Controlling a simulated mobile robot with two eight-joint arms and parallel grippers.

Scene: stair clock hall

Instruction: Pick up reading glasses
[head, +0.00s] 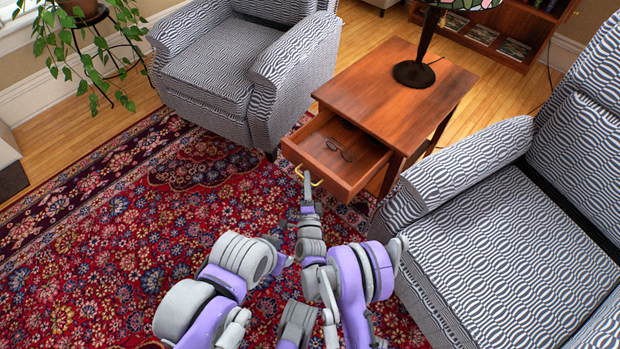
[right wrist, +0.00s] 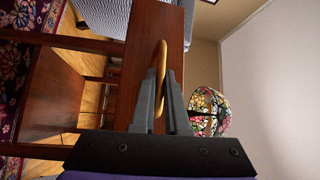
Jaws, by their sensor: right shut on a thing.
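The reading glasses (head: 340,150), dark and thin-framed, lie inside the open drawer (head: 327,172) of the wooden side table (head: 385,75). My right gripper (head: 308,178) is at the drawer front, shut on the brass drawer handle (head: 316,183). In the right wrist view, the two fingers of my right gripper (right wrist: 161,76) close around the curved handle (right wrist: 163,58), against the wooden drawer front (right wrist: 172,22). The glasses do not show in that view. I cannot make out my left gripper in either view.
A lamp with a dark base (head: 413,74) stands on the tabletop. A patterned armchair (head: 240,75) is at the back left and another (head: 500,240) at the right, close to the table. A red rug (head: 110,230) covers the floor before the drawer. A plant (head: 85,50) stands far left.

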